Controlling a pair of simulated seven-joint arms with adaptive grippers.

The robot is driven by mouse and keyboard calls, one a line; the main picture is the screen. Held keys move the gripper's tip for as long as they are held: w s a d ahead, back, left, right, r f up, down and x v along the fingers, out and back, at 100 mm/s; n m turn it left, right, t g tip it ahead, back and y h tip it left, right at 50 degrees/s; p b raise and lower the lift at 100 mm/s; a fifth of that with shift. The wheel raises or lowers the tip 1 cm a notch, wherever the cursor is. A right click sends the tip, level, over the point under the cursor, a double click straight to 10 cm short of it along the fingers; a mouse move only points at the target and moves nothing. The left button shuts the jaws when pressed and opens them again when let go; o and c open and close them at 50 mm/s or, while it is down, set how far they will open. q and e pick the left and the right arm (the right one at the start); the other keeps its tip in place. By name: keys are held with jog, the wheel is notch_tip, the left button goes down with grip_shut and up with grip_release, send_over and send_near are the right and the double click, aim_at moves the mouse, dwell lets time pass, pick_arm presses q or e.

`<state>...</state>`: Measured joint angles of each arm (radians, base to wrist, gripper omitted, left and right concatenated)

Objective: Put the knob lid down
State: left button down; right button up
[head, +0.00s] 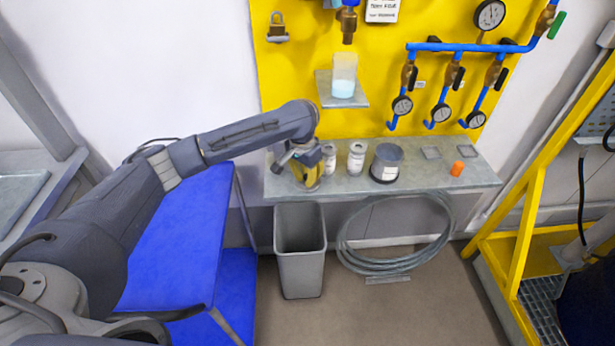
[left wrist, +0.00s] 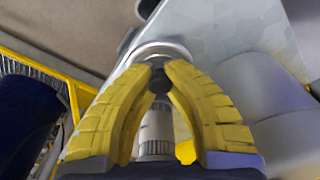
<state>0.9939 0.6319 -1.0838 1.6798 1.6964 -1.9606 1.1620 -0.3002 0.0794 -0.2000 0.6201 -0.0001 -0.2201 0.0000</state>
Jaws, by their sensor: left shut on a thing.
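My left gripper (head: 306,172) is at the left end of the grey shelf, over its surface. Its yellow fingers also fill the left wrist view (left wrist: 160,75), closed around a small dark knob. A round metallic rim, the knob lid (left wrist: 163,48), shows just beyond the fingertips. In the head view the gripper mostly hides the lid, and I cannot tell whether the lid touches the shelf. My right gripper is not in view.
The grey shelf (head: 410,183) holds two white canisters (head: 329,160) (head: 356,158), a grey pot (head: 386,163), two square plates and an orange piece (head: 457,168). Below are a grey bin (head: 300,262) and a coiled hose (head: 385,264). A small wall shelf holds a clear container (head: 344,75).

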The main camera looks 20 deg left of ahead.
aim_at(304, 184)
pick_arm(q)
jog(key=shift+f, duration=0.1)
jog(key=c, duration=1.5)
grip_release()
jog(key=shift+o, duration=0.2)
notch_tip(304, 184, up, 12)
jog(key=s, duration=0.1)
jog(key=shift+s+a, duration=0.3)
